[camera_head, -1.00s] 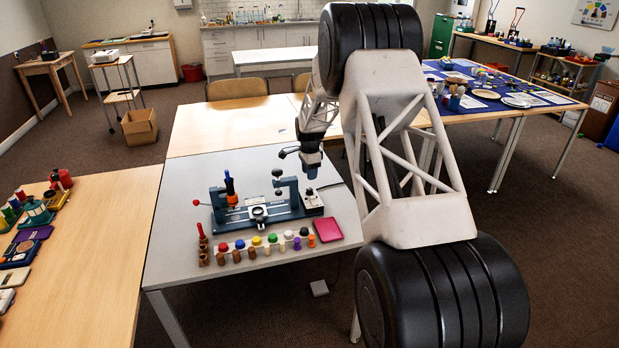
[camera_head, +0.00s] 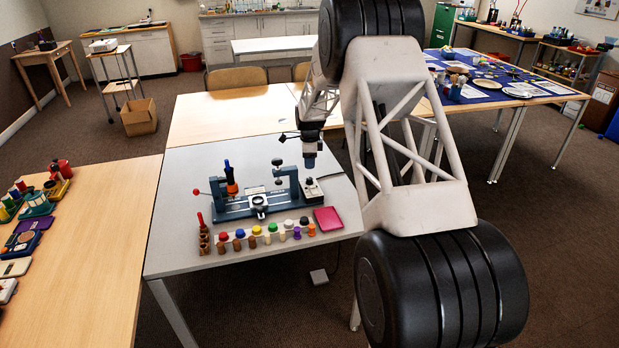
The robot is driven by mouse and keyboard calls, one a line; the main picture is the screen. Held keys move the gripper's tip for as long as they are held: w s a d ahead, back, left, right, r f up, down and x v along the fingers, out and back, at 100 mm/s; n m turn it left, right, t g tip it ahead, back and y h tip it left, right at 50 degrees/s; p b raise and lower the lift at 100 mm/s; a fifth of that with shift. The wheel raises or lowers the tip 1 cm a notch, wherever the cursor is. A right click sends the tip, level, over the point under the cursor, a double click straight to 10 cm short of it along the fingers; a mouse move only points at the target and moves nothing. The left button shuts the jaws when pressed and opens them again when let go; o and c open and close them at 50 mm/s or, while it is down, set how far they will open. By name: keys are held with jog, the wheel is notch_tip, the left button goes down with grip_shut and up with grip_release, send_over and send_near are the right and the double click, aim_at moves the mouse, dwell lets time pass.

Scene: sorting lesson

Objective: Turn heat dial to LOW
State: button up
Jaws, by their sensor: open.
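A blue-grey bench device (camera_head: 238,211) stands on the grey table, with a red-knobbed lever at its left and an upright orange and dark blue tool on it. A small light box (camera_head: 312,190) with a dark top sits at its right end. The heat dial is too small to make out; I cannot tell whether it is on this box. My gripper (camera_head: 310,164) points down above the right end of the device, over the box and apart from it. It is open and seems empty; its fingers are tiny in this view.
The grey table (camera_head: 180,240) is clear at the left. My arm hides the area to the right.

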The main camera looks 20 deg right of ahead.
aim_at(309, 178)
jog(key=shift+f, duration=0.15)
dwell(0.3)
jog(key=shift+f, duration=3.75)
jog(key=c, duration=0.6)
jog(key=shift+c, duration=0.2)
jog(key=shift+n, duration=2.1)
